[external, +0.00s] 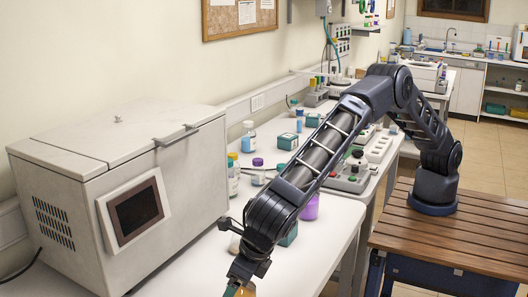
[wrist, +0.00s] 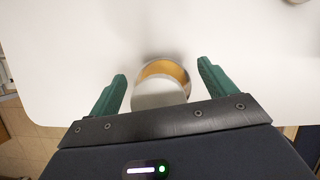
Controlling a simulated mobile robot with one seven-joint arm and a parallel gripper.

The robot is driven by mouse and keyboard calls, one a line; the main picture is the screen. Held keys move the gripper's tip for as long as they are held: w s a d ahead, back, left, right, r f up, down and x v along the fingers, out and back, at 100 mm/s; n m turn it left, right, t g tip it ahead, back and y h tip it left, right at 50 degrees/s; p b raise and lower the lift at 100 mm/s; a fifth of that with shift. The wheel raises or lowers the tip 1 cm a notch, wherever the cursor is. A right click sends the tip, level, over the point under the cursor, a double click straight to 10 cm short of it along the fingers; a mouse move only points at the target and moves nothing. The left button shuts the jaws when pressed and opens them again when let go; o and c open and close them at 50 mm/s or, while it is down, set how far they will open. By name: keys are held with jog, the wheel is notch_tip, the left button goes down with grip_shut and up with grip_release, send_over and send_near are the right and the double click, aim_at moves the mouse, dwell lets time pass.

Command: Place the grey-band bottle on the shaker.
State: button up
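In the wrist view, an amber bottle with a pale grey top (wrist: 163,70) stands on the white bench between the two green fingers of my gripper (wrist: 162,68). The fingers are apart, with a gap on each side of the bottle. A grey rim shows around the amber part, but I cannot tell for sure that it is the grey band. In the external view, my gripper is low at the bottom edge, and an amber part of the bottle (external: 247,291) shows beside it. A grey device with coloured knobs (external: 349,178), possibly the shaker, stands partly behind my arm.
A large grey oven-like box (external: 118,185) fills the left of the bench (external: 190,275). Several bottles, including a blue one (external: 248,138) and a purple-capped one (external: 258,172), and teal boxes (external: 288,141) stand further back. The front bench area near the edge is mostly clear.

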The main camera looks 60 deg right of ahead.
jog(key=shift+r, duration=0.1)
jog(key=v, duration=1.2)
